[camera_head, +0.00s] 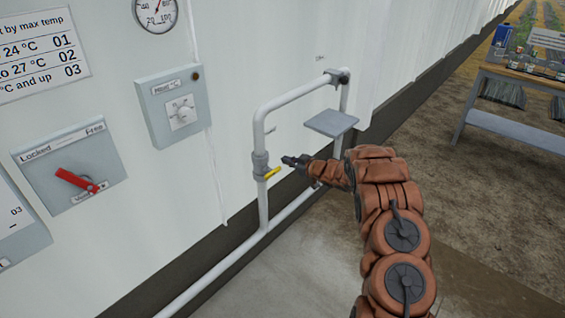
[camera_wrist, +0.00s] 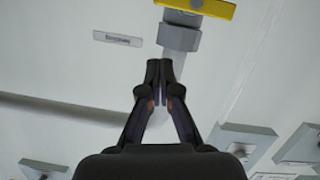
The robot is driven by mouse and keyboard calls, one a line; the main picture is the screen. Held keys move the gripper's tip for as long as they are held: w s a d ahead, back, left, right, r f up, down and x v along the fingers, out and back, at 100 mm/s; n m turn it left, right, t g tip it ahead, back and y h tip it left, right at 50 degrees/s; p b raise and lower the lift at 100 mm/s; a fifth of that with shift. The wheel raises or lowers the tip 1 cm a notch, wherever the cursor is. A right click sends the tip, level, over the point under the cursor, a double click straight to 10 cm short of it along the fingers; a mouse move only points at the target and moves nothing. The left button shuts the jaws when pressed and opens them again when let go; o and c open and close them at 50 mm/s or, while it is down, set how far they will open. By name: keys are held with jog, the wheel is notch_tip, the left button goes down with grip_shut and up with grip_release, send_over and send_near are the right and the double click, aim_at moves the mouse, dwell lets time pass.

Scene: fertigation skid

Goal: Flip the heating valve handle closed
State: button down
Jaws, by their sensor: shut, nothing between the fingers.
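The yellow valve handle (camera_head: 272,174) sits on a grey valve body (camera_head: 260,163) on the white vertical pipe. It points out to the right and slightly up, across the pipe's line. In the wrist view the yellow handle (camera_wrist: 208,7) lies at the top edge, partly cut off, above a grey hexagonal fitting (camera_wrist: 179,37). My gripper (camera_head: 287,160) is just right of the valve, slightly above the handle in the picture. In the wrist view my gripper's fingertips (camera_wrist: 159,66) are together, with nothing between them, and appear apart from the handle.
White pipework (camera_head: 262,206) runs along the wall, with a small grey shelf (camera_head: 331,122) near my arm. A control box (camera_head: 174,105) with a knob and a red-lever panel (camera_head: 70,168) are on the wall at left. A bench (camera_head: 515,134) stands far right.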

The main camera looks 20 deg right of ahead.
jog(key=v, duration=0.6)
jog(key=shift+d+b, duration=0.25)
jog(key=shift+b, duration=0.2)
jog(key=shift+r, duration=0.15)
jog(key=s+d+r+m+g+h+p, duration=0.1)
jog(key=d+r+m+h+p, duration=0.2)
jog(key=r+h, duration=0.55)
jog(key=s+r+m+g+h, duration=0.2)
jog(key=s+r+m+g, duration=0.15)
jog(key=s+r, duration=0.65)
jog(key=s+a+g+y+p, duration=0.1)
jog(key=s+a+g, duration=0.2)
jog(key=s+a, duration=0.5)
jog(key=s+a+r+g+y+p, duration=0.1)
jog(key=s+a+g, duration=0.3)
jog(key=s, duration=1.9)
jog(key=s+a+g+y, duration=0.2)
jog(key=s+a+g, duration=0.2)
jog(key=s+a, duration=0.9)
jog(key=s, duration=0.2)
jog(key=shift+s+a+r+m+p, duration=0.25)
jog(key=shift+a+r+m+p, duration=0.05)
jog(key=shift+a+m+p, duration=0.1)
